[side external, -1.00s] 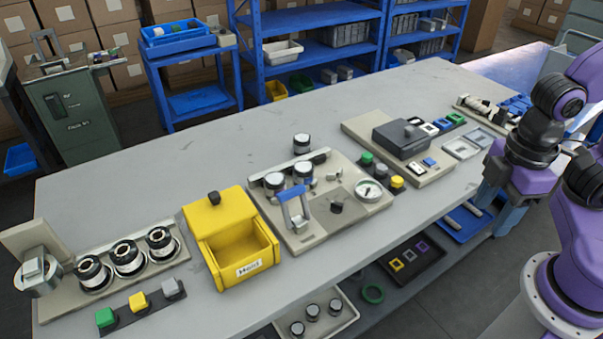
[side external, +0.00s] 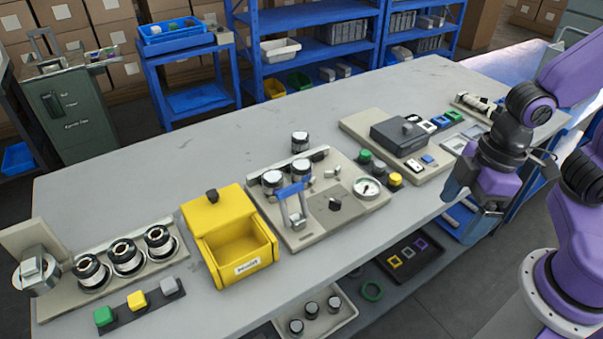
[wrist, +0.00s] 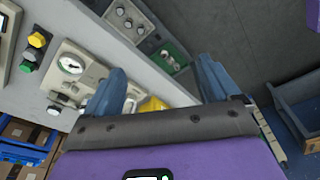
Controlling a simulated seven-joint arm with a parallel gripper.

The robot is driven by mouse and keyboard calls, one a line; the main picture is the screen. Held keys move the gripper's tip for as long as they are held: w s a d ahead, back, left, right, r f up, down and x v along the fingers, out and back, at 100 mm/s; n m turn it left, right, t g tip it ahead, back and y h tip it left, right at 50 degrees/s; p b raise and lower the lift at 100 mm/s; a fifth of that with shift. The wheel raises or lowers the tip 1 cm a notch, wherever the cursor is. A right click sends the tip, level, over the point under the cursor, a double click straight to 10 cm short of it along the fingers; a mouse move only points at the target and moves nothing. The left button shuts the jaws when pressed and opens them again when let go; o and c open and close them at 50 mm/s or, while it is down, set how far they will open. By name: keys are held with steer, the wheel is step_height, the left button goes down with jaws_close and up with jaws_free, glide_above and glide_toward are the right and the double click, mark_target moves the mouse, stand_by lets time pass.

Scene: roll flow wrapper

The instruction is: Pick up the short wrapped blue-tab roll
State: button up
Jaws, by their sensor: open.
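I cannot make out the short wrapped blue-tab roll for certain in either view. Small pale cylinders (side external: 480,104) lie on a stand at the far right end of the bench, partly hidden behind my arm; no blue tab on them is readable. My gripper (side external: 468,212) hangs at the bench's right front edge, pointing down, over the area of a blue tray on the lower shelf. In the wrist view my gripper (wrist: 158,80) has its two blue fingers wide apart, with nothing between them.
The grey bench (side external: 370,95) carries a yellow bin (side external: 228,220), a gauge panel (side external: 367,188) and a dark-lidded box (side external: 400,133).

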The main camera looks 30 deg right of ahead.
steer(key=w+a+f+m+t+y, duration=0.2)
steer(key=w+a+f, duration=0.2)
steer(key=w, duration=0.3)
steer(key=m+t+y, duration=0.1)
steer(key=m+t, duration=0.4)
steer(key=t, duration=0.4)
glide_toward(310, 169)
steer(key=x, duration=1)
steer(key=shift+w+f, duration=0.15)
steer(key=shift+w, duration=0.15)
steer(key=c, duration=1.2)
